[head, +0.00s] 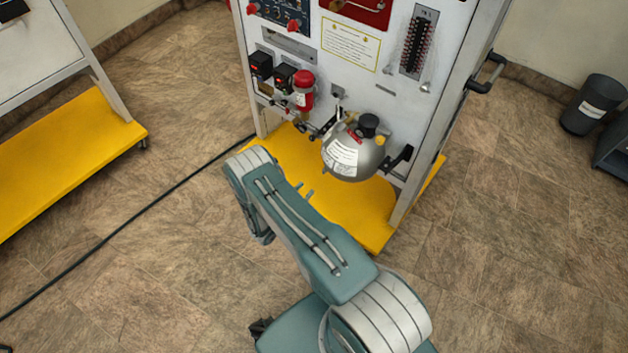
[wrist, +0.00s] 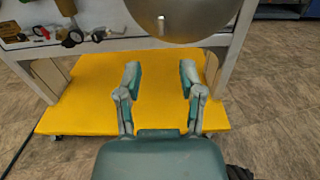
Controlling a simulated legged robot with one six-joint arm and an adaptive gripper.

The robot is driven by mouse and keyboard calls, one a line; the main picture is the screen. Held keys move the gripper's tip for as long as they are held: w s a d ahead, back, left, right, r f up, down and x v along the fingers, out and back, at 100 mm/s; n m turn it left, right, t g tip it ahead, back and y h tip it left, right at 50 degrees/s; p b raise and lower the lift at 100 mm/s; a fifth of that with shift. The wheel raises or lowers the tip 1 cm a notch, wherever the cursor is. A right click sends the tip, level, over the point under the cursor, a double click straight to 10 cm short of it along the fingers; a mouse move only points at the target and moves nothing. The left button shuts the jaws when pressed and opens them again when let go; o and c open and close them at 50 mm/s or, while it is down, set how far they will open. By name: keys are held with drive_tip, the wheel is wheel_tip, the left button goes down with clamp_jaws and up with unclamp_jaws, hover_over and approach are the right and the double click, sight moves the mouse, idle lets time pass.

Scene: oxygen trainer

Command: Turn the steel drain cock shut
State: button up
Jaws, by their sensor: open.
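My gripper (wrist: 160,78) is open and empty in the wrist view, its two fingers spread over the yellow base shelf. A rounded steel tank (wrist: 200,18) is above and beyond the fingertips, and it also shows on the panel in the head view (head: 342,158). A small pale fitting (wrist: 161,23) shows on the tank's underside; it may be the drain cock, but it is too small to tell its handle position. The fingers are apart from it. In the head view my arm hides the gripper.
The trainer's yellow base (head: 372,222) extends below the panel. Left of the tank are a red cylinder (head: 304,92) and small valves, including black knobs (wrist: 73,38). A black cable (head: 150,202) crosses the floor. A dark bin (head: 594,104) stands right, with open floor before it.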

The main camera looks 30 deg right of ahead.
drive_tip(key=shift+v, duration=1.75)
